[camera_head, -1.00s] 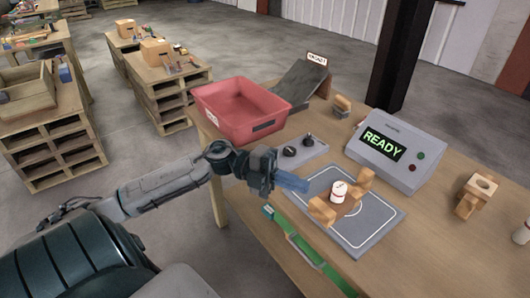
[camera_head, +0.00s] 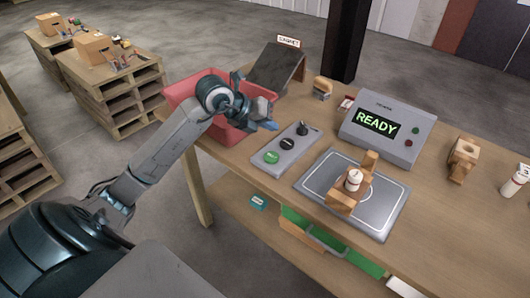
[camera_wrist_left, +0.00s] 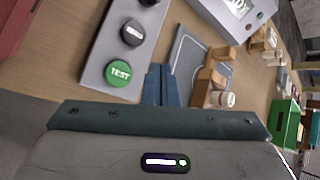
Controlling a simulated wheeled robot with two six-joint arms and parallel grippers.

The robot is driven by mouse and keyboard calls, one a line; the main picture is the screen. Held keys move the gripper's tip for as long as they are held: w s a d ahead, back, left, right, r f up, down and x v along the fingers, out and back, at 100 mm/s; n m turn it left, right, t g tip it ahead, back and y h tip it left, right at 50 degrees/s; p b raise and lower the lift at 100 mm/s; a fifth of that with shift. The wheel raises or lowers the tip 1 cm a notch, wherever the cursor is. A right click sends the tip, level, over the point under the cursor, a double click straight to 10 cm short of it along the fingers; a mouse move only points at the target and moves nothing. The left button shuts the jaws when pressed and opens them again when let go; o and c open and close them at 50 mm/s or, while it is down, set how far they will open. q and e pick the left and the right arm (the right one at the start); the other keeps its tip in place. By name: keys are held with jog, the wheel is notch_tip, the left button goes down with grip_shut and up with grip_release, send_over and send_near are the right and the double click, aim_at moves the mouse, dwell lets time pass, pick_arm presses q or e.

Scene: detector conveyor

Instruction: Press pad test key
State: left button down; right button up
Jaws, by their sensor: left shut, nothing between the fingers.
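The key panel (camera_head: 284,160) is a grey plate on the table with a green key (camera_head: 271,157) at its front end. In the left wrist view the green key (camera_wrist_left: 118,73) reads TEST, with a black key (camera_wrist_left: 133,32) beyond it. The grey pad (camera_head: 379,213) with a white outline lies to the right and bears wooden blocks (camera_head: 341,202) and a white bottle (camera_head: 354,180). My left gripper (camera_head: 268,125) is shut and empty, above the table by the red bin, apart from the green key. In its wrist view the fingers (camera_wrist_left: 161,85) are together, right of the key. My right gripper is not in view.
A grey console (camera_head: 388,133) showing READY stands behind the pad. A red bin (camera_head: 257,100) and a dark ramp (camera_head: 275,68) are behind my left gripper. Another wooden block (camera_head: 462,158) and a white bottle (camera_head: 515,182) stand at the right.

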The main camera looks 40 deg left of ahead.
aim_at(268, 158)
pick_arm(q)
jog(key=shift+w+a+r, duration=0.1)
jog(key=shift+w+a, duration=0.05)
jog(key=shift+w, duration=0.05)
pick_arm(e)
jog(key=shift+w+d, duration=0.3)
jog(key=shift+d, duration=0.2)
